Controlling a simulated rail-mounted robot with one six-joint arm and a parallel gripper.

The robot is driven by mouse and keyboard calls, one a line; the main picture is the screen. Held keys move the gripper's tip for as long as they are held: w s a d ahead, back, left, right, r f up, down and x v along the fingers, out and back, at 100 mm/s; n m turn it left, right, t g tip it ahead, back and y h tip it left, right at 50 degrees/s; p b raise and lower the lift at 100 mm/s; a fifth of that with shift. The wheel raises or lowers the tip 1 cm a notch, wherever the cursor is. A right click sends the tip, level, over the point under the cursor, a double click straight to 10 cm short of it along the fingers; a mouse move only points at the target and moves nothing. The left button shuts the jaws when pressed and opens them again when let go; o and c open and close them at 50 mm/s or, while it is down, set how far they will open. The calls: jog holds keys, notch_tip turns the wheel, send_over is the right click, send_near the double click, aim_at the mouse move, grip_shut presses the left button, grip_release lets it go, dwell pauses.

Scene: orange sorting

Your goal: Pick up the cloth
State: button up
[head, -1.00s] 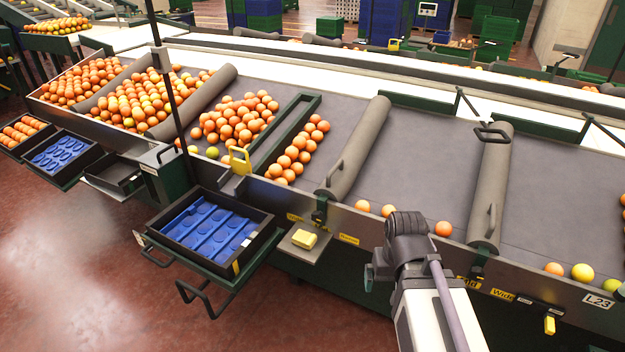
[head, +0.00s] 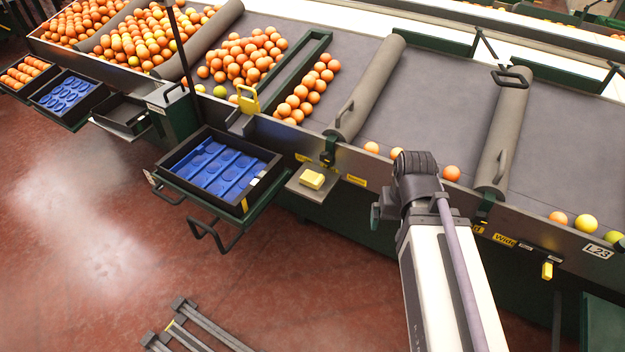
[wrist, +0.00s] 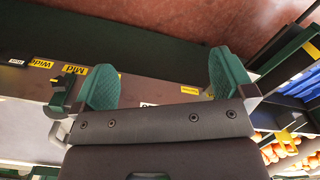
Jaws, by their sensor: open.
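A folded yellow cloth (head: 312,179) lies on a small grey shelf (head: 300,188) at the front of the sorting table, between the blue-lined tray and my arm. My gripper (head: 378,214) is to the right of the cloth in the head view, mostly hidden behind my wrist, and apart from the cloth. In the wrist view its two green fingers (wrist: 163,80) are spread wide with nothing between them. I cannot make out the cloth in the wrist view.
A black tray with a blue insert (head: 262,172) stands on a bracket left of the shelf. The sorting table (head: 430,120) carries oranges and grey rollers (head: 368,88). A yellow handle (head: 248,99) stands on its edge. Open red floor (head: 290,270) lies in front.

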jog(key=w+a+f+n+b, duration=0.1)
jog(key=w+a+f+b, duration=0.1)
jog(key=a+f+b, duration=0.2)
jog(key=m+t+h+b, duration=0.2)
jog(key=m+t+b, duration=0.2)
jog(key=m+b, duration=0.2)
send_near(312, 177)
jog(key=b+x, duration=0.9)
jog(key=b, duration=0.1)
jog(key=shift+f+b, duration=0.3)
jog(key=shift+b, duration=0.1)
jog(key=shift+r, duration=0.25)
jog(key=shift+c, duration=0.2)
jog(key=c, duration=0.8)
notch_tip(312, 177, up, 18)
jog(key=p, duration=1.8)
jog(key=shift+c, duration=0.2)
